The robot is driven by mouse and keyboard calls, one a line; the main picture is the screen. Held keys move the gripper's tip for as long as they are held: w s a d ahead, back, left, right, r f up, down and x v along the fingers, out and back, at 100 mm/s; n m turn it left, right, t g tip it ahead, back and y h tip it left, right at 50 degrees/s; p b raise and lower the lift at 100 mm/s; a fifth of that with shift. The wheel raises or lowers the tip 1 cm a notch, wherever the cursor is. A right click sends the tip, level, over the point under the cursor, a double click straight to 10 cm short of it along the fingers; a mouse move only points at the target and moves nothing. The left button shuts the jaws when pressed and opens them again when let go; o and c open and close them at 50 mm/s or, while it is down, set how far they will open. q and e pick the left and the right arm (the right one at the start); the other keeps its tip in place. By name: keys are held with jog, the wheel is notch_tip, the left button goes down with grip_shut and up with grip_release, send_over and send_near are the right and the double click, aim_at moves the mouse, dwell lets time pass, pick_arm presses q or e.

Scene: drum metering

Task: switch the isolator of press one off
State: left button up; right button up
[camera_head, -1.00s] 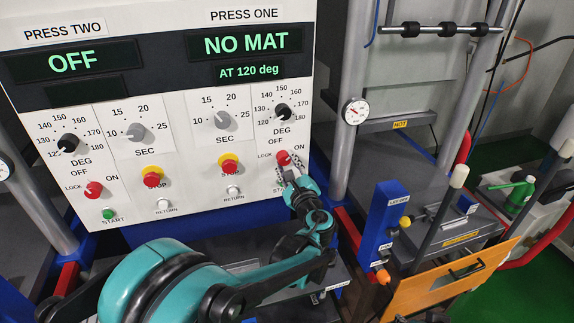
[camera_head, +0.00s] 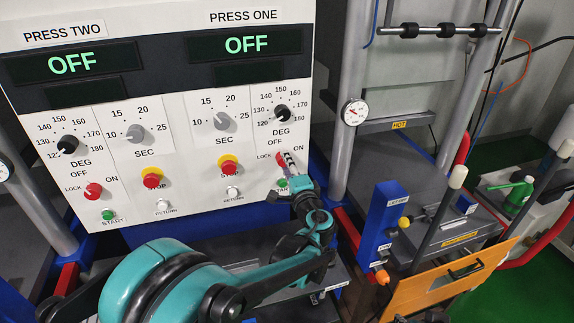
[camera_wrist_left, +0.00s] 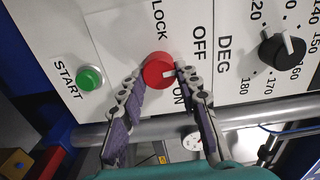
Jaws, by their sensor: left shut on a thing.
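The red isolator knob of press one (camera_head: 280,160) is on the right part of the white panel, beside the LOCK, OFF and ON lettering. The press one display (camera_head: 247,45) reads OFF in green, and the small display under it is blank. My left gripper (camera_head: 288,160) is at the knob and partly covers it. In the left wrist view the red knob (camera_wrist_left: 157,70) sits between the two fingers of my left gripper (camera_wrist_left: 160,80), which is shut on it. My right gripper is not in view.
Below the knob is the green START button (camera_wrist_left: 90,78). A grey press column (camera_head: 345,100) and a blue post (camera_head: 386,220) stand right of the panel.

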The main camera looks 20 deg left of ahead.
pick_arm(q)
jog(key=shift+n, duration=1.6)
jog(key=o, duration=1.1)
jog(key=v, duration=1.2)
jog(key=shift+s+a, duration=0.1)
